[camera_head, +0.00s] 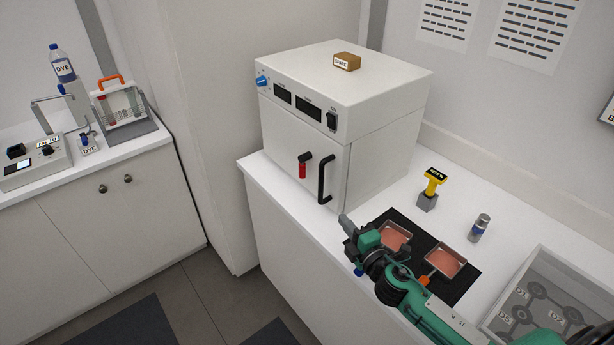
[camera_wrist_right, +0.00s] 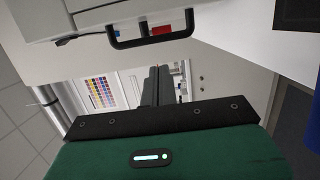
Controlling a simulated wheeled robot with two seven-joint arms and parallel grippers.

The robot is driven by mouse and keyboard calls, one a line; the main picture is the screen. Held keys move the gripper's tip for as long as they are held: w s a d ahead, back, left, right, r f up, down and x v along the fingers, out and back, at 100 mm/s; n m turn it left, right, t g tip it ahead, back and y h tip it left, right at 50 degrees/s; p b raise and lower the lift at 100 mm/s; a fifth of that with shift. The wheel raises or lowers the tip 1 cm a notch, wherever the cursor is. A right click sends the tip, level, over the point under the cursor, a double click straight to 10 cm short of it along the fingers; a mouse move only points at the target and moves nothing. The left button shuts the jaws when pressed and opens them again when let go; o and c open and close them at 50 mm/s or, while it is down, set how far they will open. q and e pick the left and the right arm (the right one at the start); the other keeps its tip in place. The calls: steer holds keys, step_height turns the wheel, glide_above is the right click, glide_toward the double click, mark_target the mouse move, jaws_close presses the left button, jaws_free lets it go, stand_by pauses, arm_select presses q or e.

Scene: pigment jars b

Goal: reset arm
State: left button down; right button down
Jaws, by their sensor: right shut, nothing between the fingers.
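My right arm reaches in from the lower right in the head view. Its gripper (camera_head: 346,226) is at the counter's front edge, in front of the white oven (camera_head: 345,110) and left of the black mat (camera_head: 456,287). In the right wrist view the fingers (camera_wrist_right: 156,85) are together with nothing between them. The oven's black door handle (camera_head: 325,179) is just above and left of the gripper, apart from it. The handle also shows at the top of the right wrist view (camera_wrist_right: 150,41). My left gripper is not in view.
Two metal trays with reddish pigment (camera_head: 446,261) lie on the mat. A yellow-topped device (camera_head: 433,181) and a small jar (camera_head: 479,227) stand behind. A grey bin (camera_head: 541,256) is at the right. A brown block (camera_head: 347,61) sits on the oven. Another counter (camera_head: 90,200) is left.

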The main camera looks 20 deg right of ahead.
steer(key=s+f+m+g+h, duration=0.1)
steer(key=s+m, duration=0.1)
steer(key=m, duration=0.1)
steer(key=s+d+f+m+g+h, duration=0.1)
steer(key=s+m+h, duration=0.1)
steer(key=m, duration=0.1)
steer(key=s+f+m+g+h, duration=0.1)
steer(key=s+m+h, duration=0.1)
steer(key=s+m, duration=0.1)
steer(key=shift+d+m, duration=0.25)
steer(key=shift+m, duration=0.05)
steer(key=s+a+f+m+g+y, duration=0.1)
steer(key=s+a+f+m+g, duration=0.2)
steer(key=s, duration=0.4)
steer(key=s+a+f+m+g+y, duration=0.1)
steer(key=s+a+m+g, duration=0.1)
steer(key=s+g, duration=0.45)
steer(key=s+a+f+m+g+y, duration=0.1)
steer(key=s+a+m+g, duration=0.15)
steer(key=s, duration=0.65)
step_height(320, 180, down, 30)
steer(key=s+d+f+g, duration=0.1)
steer(key=s+d+f, duration=0.1)
steer(key=s+f, duration=0.7)
steer(key=s+d+f, duration=0.2)
steer(key=s+f, duration=0.8)
steer(key=f, duration=0.2)
steer(key=shift+f+g+h+b, duration=0.3)
steer(key=shift+f+g+b, duration=0.05)
steer(key=shift+g+b, duration=0.05)
